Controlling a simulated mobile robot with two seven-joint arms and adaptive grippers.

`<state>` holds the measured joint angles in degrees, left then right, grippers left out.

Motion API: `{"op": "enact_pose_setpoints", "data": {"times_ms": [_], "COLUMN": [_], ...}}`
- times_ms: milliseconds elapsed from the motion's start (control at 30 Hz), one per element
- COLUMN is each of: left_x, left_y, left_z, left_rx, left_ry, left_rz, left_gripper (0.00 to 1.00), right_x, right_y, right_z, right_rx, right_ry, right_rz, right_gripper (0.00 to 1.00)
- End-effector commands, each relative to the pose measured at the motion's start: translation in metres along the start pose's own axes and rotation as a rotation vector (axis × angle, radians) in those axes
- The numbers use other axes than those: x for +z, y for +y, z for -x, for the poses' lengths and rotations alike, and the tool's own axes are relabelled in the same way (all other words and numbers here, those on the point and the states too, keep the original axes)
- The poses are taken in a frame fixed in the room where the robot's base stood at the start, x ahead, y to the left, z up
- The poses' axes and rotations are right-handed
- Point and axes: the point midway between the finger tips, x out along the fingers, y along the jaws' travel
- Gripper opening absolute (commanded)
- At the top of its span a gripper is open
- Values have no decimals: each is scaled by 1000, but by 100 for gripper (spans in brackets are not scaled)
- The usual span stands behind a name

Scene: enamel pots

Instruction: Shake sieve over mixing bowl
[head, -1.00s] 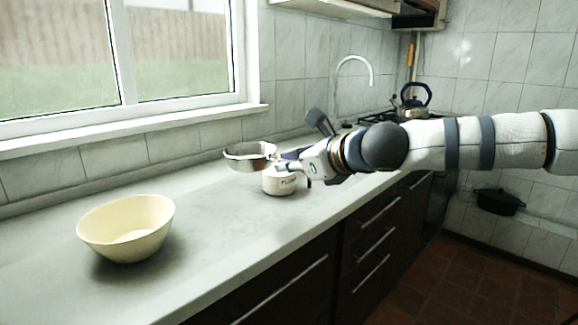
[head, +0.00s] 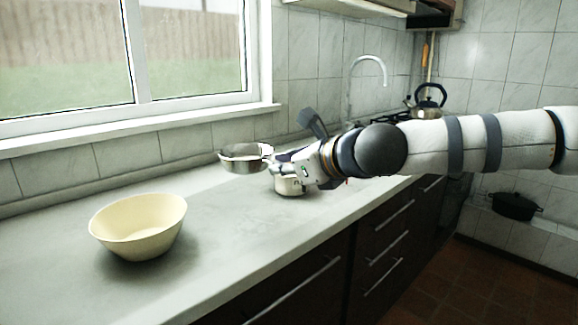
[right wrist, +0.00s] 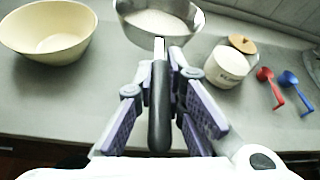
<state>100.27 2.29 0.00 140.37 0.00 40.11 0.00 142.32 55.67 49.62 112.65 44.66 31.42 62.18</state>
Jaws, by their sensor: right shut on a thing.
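The cream mixing bowl (head: 138,226) stands on the counter at the left in the head view; it also shows at the upper left in the right wrist view (right wrist: 48,32). The metal sieve (head: 244,157) is held above the counter, to the right of the bowl and apart from it. In the right wrist view the sieve (right wrist: 158,20) has white powder inside. My right gripper (head: 283,160) is shut on the sieve's dark handle (right wrist: 159,110). My left gripper is not in view.
A white lidded canister (right wrist: 228,66) stands on the counter beside the sieve. A red scoop (right wrist: 268,88) and a blue scoop (right wrist: 293,90) lie right of it. A kettle (head: 428,103) is at the back. The counter (head: 215,235) between bowl and canister is clear.

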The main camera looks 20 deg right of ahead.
Motion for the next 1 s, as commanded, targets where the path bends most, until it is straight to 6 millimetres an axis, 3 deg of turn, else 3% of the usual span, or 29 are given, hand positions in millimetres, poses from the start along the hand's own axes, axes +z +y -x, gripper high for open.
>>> {"op": "enact_pose_setpoints", "data": {"times_ms": [1000], "left_x": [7], "left_y": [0], "left_z": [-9], "left_rx": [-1], "left_ry": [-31], "left_rz": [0], "left_gripper": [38], "right_x": [14], "right_y": [42], "right_z": [-12], "right_rx": [2], "right_ry": [-1], "right_rz": [0], "right_gripper": [0]}}
